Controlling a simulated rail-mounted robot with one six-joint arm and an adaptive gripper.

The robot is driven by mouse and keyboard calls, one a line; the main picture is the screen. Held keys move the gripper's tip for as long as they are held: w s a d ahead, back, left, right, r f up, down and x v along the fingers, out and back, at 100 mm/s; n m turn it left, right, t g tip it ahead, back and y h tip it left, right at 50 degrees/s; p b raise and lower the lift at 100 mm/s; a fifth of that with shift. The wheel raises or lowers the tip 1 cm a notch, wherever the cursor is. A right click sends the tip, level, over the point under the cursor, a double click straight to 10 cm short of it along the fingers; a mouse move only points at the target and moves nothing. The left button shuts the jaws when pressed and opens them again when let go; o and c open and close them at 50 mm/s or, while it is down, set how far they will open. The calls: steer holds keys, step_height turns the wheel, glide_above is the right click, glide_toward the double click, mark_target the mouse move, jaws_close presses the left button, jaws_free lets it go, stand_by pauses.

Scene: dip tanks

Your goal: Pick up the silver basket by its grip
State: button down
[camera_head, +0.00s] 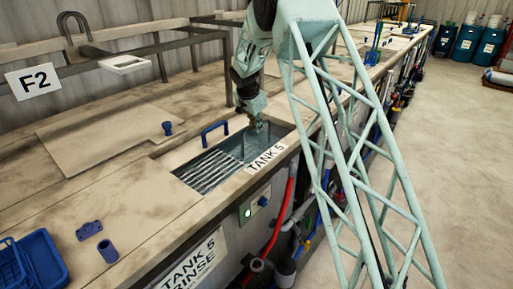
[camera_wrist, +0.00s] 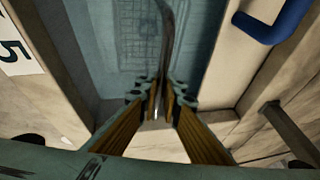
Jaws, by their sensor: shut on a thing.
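My gripper (camera_head: 257,126) reaches down into the open tank 5 (camera_head: 268,133) at its far end. In the wrist view my gripper (camera_wrist: 160,98) has its two fingers closed on a thin upright metal grip (camera_wrist: 167,30). Beneath the grip, a faint grey mesh, which looks like the silver basket (camera_wrist: 135,35), lies in the tank. The basket is dim, and I cannot tell whether it rests on the bottom or hangs. In the head view my gripper and the tank wall hide most of it.
A rack of metal bars (camera_head: 208,170) fills the near part of the tank. A blue handle (camera_head: 214,131) stands on the lid behind it. A blue basket (camera_head: 38,258) sits at the lower left. A metal frame (camera_head: 160,58) rises behind my arm.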

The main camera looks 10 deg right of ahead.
steer(key=shift+r+p, duration=0.35)
steer(key=shift+p, duration=0.4)
step_height(320, 180, up, 28)
stand_by(0.6)
stand_by(0.5)
steer(key=shift+f, duration=0.15)
